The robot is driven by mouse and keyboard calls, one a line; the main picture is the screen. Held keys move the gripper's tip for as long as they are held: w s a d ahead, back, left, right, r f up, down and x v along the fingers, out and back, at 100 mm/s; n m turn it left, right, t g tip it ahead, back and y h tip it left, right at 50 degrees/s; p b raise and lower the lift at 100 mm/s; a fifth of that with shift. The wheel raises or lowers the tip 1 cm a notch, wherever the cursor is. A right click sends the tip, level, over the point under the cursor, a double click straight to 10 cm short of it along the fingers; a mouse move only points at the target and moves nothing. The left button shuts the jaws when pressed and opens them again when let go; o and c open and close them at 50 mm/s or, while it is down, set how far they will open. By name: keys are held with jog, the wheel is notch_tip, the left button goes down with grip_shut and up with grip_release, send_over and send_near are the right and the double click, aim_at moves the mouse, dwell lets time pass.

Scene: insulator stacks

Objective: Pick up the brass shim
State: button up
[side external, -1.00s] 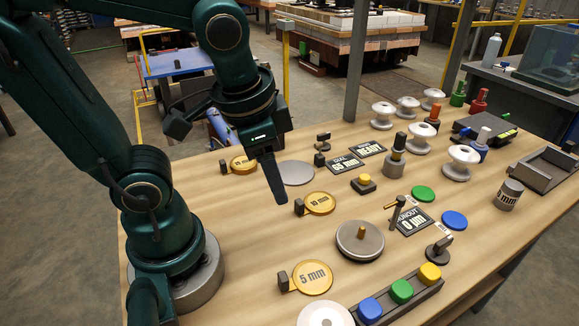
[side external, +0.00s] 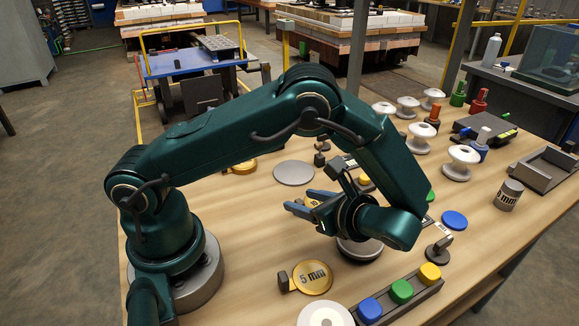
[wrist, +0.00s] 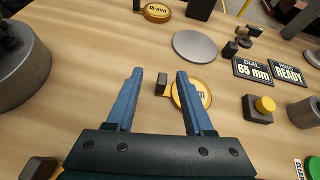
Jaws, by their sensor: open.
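Three round brass shims with dark block handles lie on the wooden table. The front shim (side external: 313,276) reads 5 mm; a brass edge shows at lower left in the wrist view. The middle shim (wrist: 196,93) is partly covered by my right finger; its handle (wrist: 162,84) shows between the fingers. The back shim (wrist: 157,12) lies beyond, partly hidden by my arm in the side view (side external: 240,168). My gripper (side external: 300,201) is open and empty, its fingers pointing left over the middle shim. The fingers (wrist: 160,74) appear above the table.
A flat grey disc (side external: 294,173) lies behind my gripper. A dark round stand (side external: 360,249) is partly hidden under my wrist. A rack with blue, green and yellow buttons (side external: 402,291) is at front right. Signs, a yellow button box (wrist: 259,107) and white insulators (side external: 462,162) stand right.

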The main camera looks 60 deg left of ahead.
aim_at(301, 203)
jog(key=shift+w+a+f+m+t+y, duration=0.1)
jog(key=shift+w+f+m+t+y, duration=0.15)
jog(key=shift+f+m+y, duration=0.4)
jog(key=shift+x, duration=2.55)
jog(key=shift+f, duration=0.1)
grip_shut()
